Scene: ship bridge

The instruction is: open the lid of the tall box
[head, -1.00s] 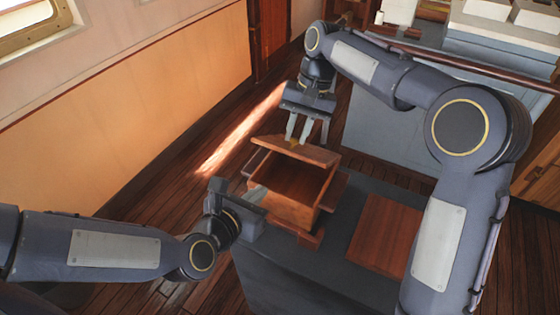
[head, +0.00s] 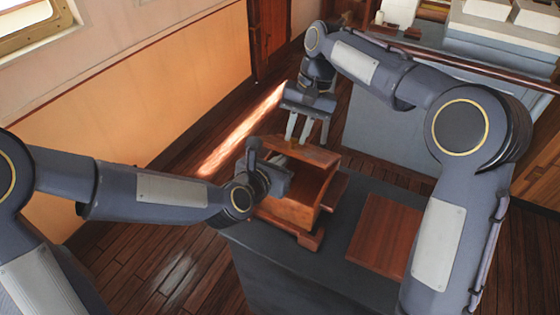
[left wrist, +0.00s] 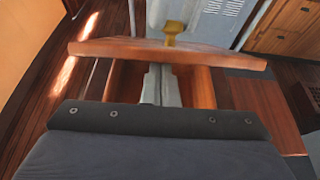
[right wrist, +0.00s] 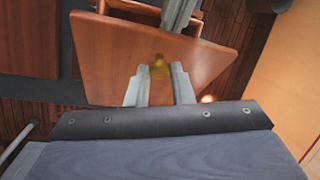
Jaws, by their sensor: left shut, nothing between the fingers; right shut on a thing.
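The tall wooden box (head: 287,210) stands on a dark grey stand, its top partly open and its inside showing. Its lid (head: 318,156) is raised and tilted at the far side; its broad face fills much of the right wrist view (right wrist: 215,62). My right gripper (right wrist: 158,76) is shut on the lid's small brass knob (right wrist: 158,66). The knob also shows above the lid in the left wrist view (left wrist: 172,32). My left gripper (left wrist: 160,72) is shut and empty, its fingers over the box opening on the near side of the lid. Whether they touch the lid is unclear.
A flat reddish wooden panel (head: 378,236) lies on the dark grey stand (head: 335,265) to the right of the box. An orange wall (head: 140,95) is at the left. A grey-blue cabinet (head: 400,150) stands behind. Bare plank floor shows between.

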